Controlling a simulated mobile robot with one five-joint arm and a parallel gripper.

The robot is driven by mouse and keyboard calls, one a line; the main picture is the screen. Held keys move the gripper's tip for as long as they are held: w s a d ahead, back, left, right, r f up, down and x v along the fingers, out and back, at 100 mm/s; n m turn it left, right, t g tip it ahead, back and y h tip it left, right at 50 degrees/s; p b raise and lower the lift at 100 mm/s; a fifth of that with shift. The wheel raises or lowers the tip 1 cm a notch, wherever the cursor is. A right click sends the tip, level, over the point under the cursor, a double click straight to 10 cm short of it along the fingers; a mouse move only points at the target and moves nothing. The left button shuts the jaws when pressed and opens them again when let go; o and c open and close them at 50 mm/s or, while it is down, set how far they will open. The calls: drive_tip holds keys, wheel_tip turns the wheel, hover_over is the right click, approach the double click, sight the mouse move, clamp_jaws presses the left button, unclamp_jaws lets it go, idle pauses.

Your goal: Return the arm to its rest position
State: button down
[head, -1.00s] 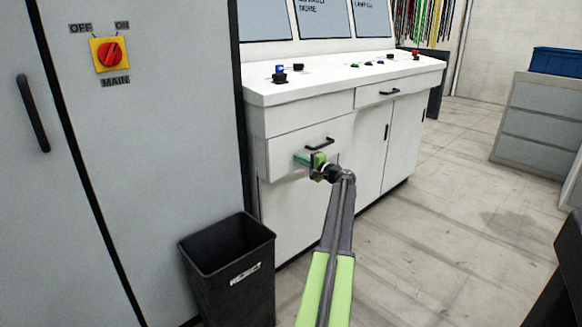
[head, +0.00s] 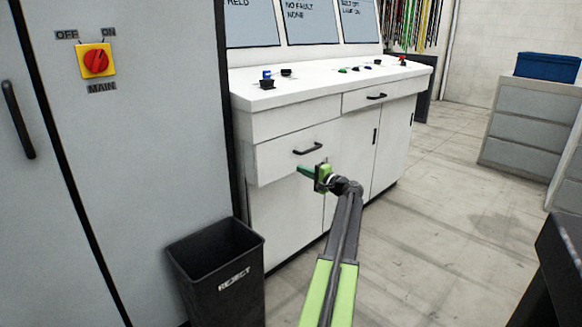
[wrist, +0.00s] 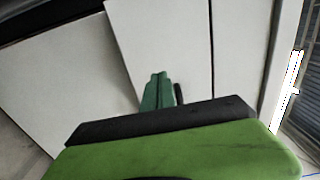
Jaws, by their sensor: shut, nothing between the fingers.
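My arm reaches up from the bottom of the head view, and my gripper (head: 304,170) ends in front of the white console, just below the black handle (head: 308,148) of its left drawer (head: 280,155). The green fingers are together with nothing between them. They look apart from the handle, though the exact gap is hard to judge. In the wrist view, the closed green fingers (wrist: 158,90) point at white panels, with a dark piece partly hidden behind them. The left drawer front seems to stand slightly out from the console.
A black reject bin (head: 222,285) stands left of my arm, beside a grey cabinet with a red main switch (head: 96,61). Buttons and levers sit on the console top (head: 330,80). A dark edge (head: 560,260) is at lower right. Open floor (head: 430,230) lies between.

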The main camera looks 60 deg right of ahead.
drive_tip(key=v, duration=0.5)
drive_tip(key=shift+s+a, duration=0.15)
drive_tip(key=shift+s, duration=0.1)
